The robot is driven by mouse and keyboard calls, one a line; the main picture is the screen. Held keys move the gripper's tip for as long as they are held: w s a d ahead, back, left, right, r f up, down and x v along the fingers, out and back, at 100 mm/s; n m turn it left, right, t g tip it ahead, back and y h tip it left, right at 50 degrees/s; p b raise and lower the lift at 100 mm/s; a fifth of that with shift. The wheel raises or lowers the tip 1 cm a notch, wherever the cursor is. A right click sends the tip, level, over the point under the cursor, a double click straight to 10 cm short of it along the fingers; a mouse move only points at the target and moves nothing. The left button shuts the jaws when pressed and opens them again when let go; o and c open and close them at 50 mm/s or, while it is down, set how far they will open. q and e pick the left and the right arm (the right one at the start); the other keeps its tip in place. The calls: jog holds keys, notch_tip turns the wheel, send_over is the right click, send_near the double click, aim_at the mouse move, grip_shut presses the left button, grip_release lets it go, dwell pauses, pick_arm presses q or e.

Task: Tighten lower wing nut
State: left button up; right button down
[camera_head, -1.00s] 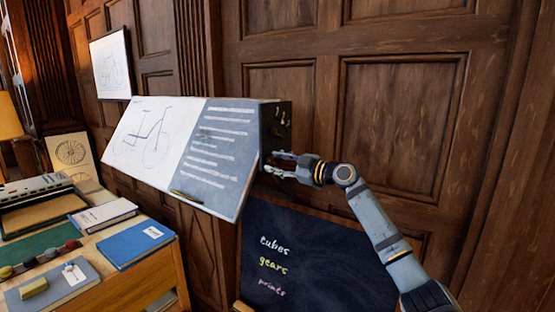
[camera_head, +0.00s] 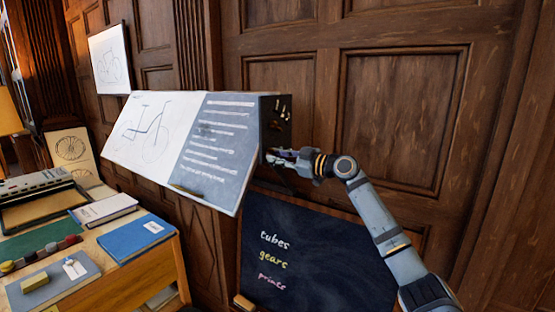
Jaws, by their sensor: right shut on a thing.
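The tilted drafting board (camera_head: 228,128) carries a bicycle drawing on white paper and a blue-grey sheet of white lines. Its dark side panel (camera_head: 287,131) faces right and bears several small pale and brassy fittings (camera_head: 280,107) near its top. My right gripper (camera_head: 273,157) reaches in from the right at the panel's lower part. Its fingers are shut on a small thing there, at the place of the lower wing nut. The fingers hide the nut, so its turn angle cannot be told. My left gripper is out of view.
A wooden desk (camera_head: 150,279) at left holds a blue book (camera_head: 128,243), other books and small items.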

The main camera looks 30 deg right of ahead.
jog(key=m, duration=2.3)
jog(key=shift+s+a+r+m+b, duration=0.1)
jog(key=shift+r+m+b, duration=0.05)
jog(key=shift+m+b, duration=0.2)
dwell(0.4)
jog(key=c, duration=1.3)
grip_release()
jog(key=shift+o, duration=0.2)
